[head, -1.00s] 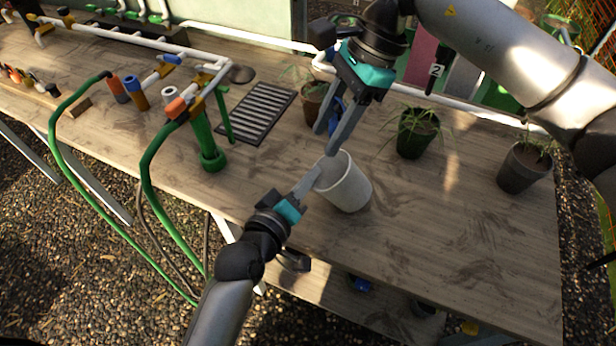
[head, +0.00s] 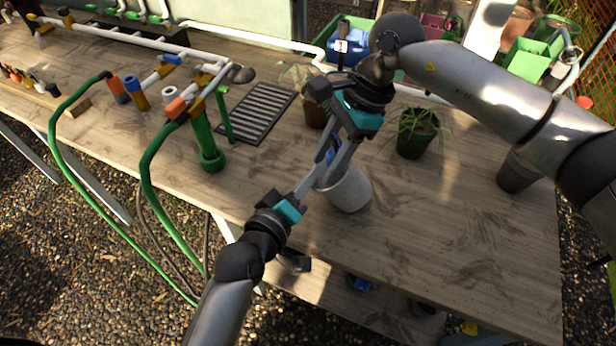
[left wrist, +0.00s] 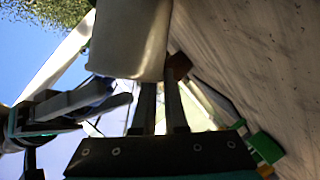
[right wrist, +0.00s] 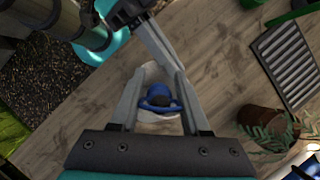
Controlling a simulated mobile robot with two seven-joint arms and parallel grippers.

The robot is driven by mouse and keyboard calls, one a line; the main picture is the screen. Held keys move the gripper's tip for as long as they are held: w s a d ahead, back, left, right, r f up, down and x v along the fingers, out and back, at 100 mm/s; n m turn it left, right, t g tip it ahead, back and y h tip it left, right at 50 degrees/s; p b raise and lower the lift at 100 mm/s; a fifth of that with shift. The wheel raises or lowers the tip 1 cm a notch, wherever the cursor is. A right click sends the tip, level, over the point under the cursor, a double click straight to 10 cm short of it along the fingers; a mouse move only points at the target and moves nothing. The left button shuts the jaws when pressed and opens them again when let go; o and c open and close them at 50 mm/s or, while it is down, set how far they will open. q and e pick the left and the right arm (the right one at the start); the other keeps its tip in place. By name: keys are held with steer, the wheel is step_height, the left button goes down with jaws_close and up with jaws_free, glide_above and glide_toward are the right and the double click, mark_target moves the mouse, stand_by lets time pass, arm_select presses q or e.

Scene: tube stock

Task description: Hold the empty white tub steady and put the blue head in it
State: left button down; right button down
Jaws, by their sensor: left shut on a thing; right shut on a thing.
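The white tub (head: 350,191) stands upright on the bench in the head view; it also shows in the left wrist view (left wrist: 130,40). My left gripper (head: 309,186) is shut on the tub's left rim. My right gripper (head: 331,172) points down at the tub's mouth, shut on the blue head (right wrist: 158,98). In the right wrist view the blue head sits between the fingers, with the tub's white wall (right wrist: 150,72) around it. Only a sliver of blue shows between the fingers in the head view, and I cannot tell how deep it is.
A plant in a dark green pot (head: 416,134) stands right of the tub, a brown pot (head: 315,112) behind it, and a grey pot (head: 518,170) farther right. A black slatted mat (head: 258,112) and green pipe stand (head: 210,150) are left. The front right bench is clear.

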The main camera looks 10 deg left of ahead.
arm_select(q)
steer(key=shift+r, duration=0.1)
arm_select(e)
steer(key=shift+s+f, duration=0.1)
steer(key=shift+f, duration=1.5)
arm_select(q)
steer(key=shift+w+r, duration=0.1)
steer(key=shift+r, duration=0.1)
arm_select(e)
steer(key=shift+f, duration=0.45)
arm_select(q)
steer(key=shift+d, duration=0.1)
arm_select(e)
steer(key=c, duration=0.6)
jaws_free()
steer(key=shift+d, duration=0.1)
steer(key=shift+o, duration=1.5)
steer(key=shift+d+r, duration=0.2)
steer(key=shift+r, duration=0.15)
arm_select(q)
steer(key=shift+f, duration=0.3)
arm_select(e)
steer(key=v, duration=1.2)
steer(key=shift+a, duration=0.35)
steer(key=shift+r, duration=0.1)
